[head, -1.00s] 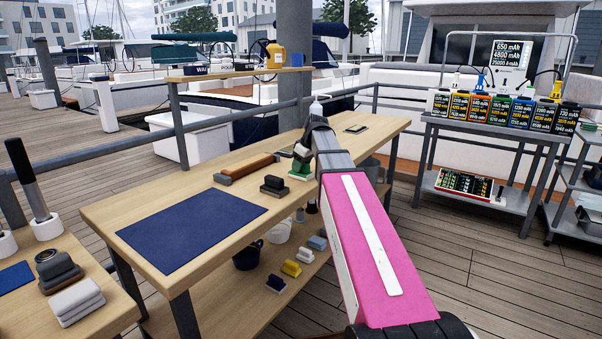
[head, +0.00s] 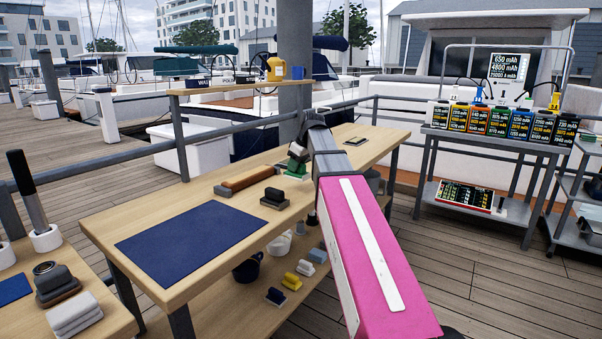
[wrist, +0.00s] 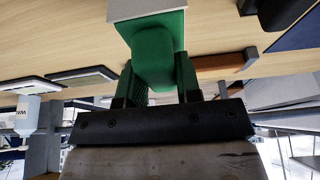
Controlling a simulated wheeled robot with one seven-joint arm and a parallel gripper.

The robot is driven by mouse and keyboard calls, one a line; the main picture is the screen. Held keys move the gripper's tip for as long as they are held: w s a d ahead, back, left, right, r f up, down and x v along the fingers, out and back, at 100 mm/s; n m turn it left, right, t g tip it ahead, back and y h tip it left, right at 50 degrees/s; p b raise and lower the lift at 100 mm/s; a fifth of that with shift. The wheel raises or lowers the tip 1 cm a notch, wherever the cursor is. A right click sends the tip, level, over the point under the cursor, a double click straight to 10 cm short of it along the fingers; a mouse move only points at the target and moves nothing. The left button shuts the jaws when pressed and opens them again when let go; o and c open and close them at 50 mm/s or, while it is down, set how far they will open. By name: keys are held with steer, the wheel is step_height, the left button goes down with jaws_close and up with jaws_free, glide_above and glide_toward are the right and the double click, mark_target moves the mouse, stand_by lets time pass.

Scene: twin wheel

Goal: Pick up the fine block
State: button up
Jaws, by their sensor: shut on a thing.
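The green block (wrist: 152,55) with a pale grey face is held between the two fingers of my gripper (wrist: 157,80) in the wrist view. The fingers press on its two sides. In the head view the green block (head: 297,151) shows at the end of my arm, over the back part of the wooden workbench (head: 190,207); my arm hides part of it. I take it for the fine block, as no label on it is readable.
A dark block (head: 274,198) and a brown-handled tool (head: 247,178) lie to the left on the bench, near a blue mat (head: 190,243). Several small blocks sit on the lower shelf. A charger rack (head: 495,140) stands at right.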

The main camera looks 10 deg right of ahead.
steer(key=s+a+r, duration=0.5)
steer(key=s+a, duration=0.1)
steer(key=a, duration=0.1)
steer(key=shift+r, duration=0.2)
